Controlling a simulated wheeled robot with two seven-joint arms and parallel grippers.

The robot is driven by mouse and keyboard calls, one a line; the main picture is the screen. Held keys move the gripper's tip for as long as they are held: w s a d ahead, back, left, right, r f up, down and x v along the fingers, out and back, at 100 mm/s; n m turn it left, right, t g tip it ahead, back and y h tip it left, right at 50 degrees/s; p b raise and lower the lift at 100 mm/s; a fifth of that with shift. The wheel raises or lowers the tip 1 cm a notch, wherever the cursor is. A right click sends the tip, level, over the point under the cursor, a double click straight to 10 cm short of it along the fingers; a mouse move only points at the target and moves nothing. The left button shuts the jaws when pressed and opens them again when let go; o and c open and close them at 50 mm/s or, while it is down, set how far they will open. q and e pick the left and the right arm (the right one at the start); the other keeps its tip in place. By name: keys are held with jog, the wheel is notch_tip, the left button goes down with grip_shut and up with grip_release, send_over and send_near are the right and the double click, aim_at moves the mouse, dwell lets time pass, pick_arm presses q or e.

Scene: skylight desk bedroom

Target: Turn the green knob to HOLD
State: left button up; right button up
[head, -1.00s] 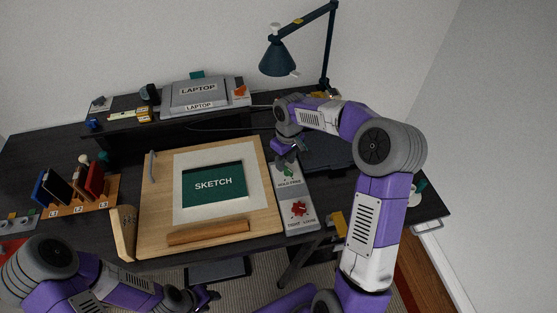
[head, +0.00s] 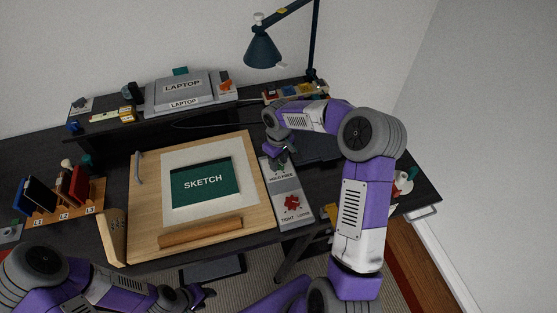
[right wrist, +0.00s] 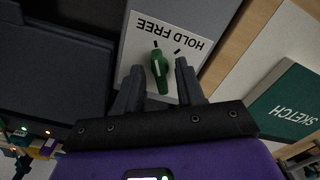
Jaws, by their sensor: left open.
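The green knob (right wrist: 159,70) sits on a pale plate marked HOLD FREE (right wrist: 170,34); that lettering is upside down in the right wrist view. The knob's far end points near the left tick, on the FREE side. My right gripper (right wrist: 160,78) is open, with one finger on each side of the knob. A gap shows on both sides, so it does not look gripped. In the head view my right gripper (head: 279,158) is over the knob and mostly hides it. My left gripper (head: 206,293) is open and empty, low in front of the desk.
A red knob (head: 292,202) marked TIGHT LOOSE is on the same strip, nearer the front edge. A drawing board (head: 143,215) with a green SKETCH sheet (head: 190,195) lies just left of it. A dark flat object (right wrist: 50,70) lies on the other side. A lamp (head: 262,50) stands behind.

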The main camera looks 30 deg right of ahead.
grip_shut()
jog(key=shift+m, duration=0.4)
jog(key=shift+m+b, duration=0.75)
jog(key=shift+m, duration=0.25)
jog(key=m+b, duration=0.1)
jog(key=m, duration=0.1)
jog(key=shift+a+m, duration=0.1)
jog(key=shift+m, duration=0.2)
jog(key=m, duration=0.3)
jog(key=shift+w+m+b, duration=0.1)
jog(key=shift+m+b, duration=0.2)
jog(key=shift+m, duration=1.5)
